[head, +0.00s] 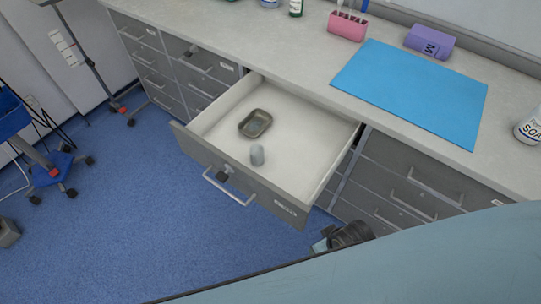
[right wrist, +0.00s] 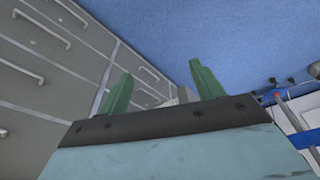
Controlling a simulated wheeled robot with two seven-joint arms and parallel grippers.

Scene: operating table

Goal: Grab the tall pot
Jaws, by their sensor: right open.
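A small grey cylindrical pot (head: 257,155) stands upright in the open drawer (head: 306,172), near its front panel. A shallow metal dish (head: 255,123) lies behind it in the same drawer. In the right wrist view my right gripper (right wrist: 161,69) has its two green fingers spread apart, with no pot between them. The dark and teal part low in the head view (head: 345,236) looks like my right gripper, to the right of and below the drawer front, apart from the pot. My left gripper is not in view.
The counter above holds a blue mat (head: 410,92), a pink holder (head: 347,26), a purple box (head: 430,41) and a soap bottle (head: 529,126). A light blue surface (head: 430,265) fills the lower right.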

